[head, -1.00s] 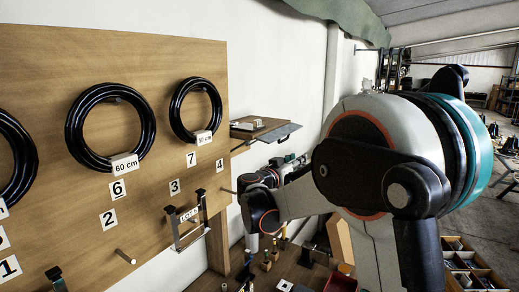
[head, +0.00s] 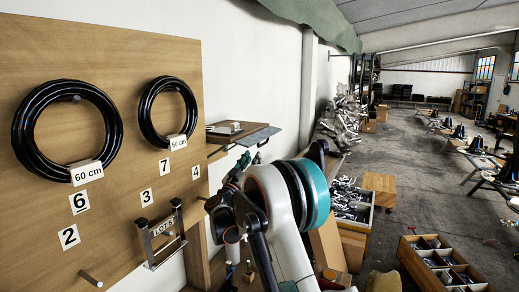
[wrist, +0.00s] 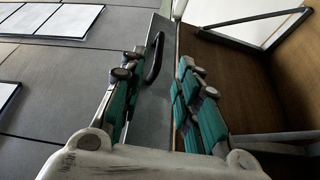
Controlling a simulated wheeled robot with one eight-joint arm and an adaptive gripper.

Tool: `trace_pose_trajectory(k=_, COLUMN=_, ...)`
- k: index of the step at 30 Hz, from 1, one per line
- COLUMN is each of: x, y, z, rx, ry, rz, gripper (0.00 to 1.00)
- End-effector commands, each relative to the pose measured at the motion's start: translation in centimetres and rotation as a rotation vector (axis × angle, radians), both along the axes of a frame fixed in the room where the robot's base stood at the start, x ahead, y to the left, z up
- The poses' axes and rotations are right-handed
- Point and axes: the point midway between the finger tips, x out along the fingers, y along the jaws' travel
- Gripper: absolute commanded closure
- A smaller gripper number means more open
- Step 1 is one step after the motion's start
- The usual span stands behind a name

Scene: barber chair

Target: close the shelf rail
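The wall shelf (head: 222,136) is in the middle of the head view, a brown board with a grey sliding rail panel (head: 259,136) sticking out to its right. In the wrist view the grey panel (wrist: 151,100) runs up the middle with a black bow handle (wrist: 154,58) near its top. My gripper (wrist: 157,82) is open, with its green-padded fingers apart on either side of the panel in that view. The handle lies just ahead of and between them, and I cannot tell whether they touch it.
A wooden board (head: 120,60) with black hose coils (head: 66,130) and a LOT 5 bracket (head: 163,236) stands left of the shelf. Partitioned crates (head: 446,262) stand on the floor at right. The floor farther back has free room.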

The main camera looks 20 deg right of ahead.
Motion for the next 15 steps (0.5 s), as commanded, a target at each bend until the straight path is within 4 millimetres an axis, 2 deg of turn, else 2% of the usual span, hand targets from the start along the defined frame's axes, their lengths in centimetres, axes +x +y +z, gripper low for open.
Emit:
trace_pose_trajectory(k=7, x=2.7, y=-3.5, z=1.8, rx=0.001, ry=0.000, rz=-0.003, gripper=0.70)
trace_pose_trajectory(k=15, x=4.3, y=-5.4, z=2.9, rx=0.001, ry=0.000, rz=-0.001, gripper=0.70)
